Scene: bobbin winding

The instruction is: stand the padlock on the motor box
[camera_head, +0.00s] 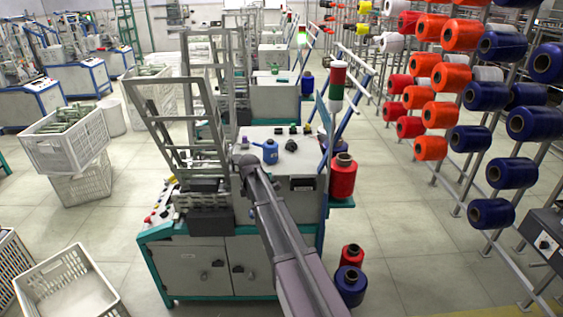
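A grey box-shaped machine housing (275,180), which looks like the motor box, stands in the middle of the camera_head view. Several small objects are on its top. They include a blue can with a spout (270,151) and small dark items (291,145) near the middle and back. I cannot tell which of these, if any, is the padlock. My arm reaches up from the bottom of the view, and its end with my gripper (243,161) is at the left part of the housing's top. The fingers are too small and covered to make out.
A grey metal frame (163,125) rises left of the housing. A red spool (343,176) stands at its right side, below a red-and-green signal light (337,85). Spools, including a blue one (350,285), stand on the floor at right. White crates (70,290) are at left.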

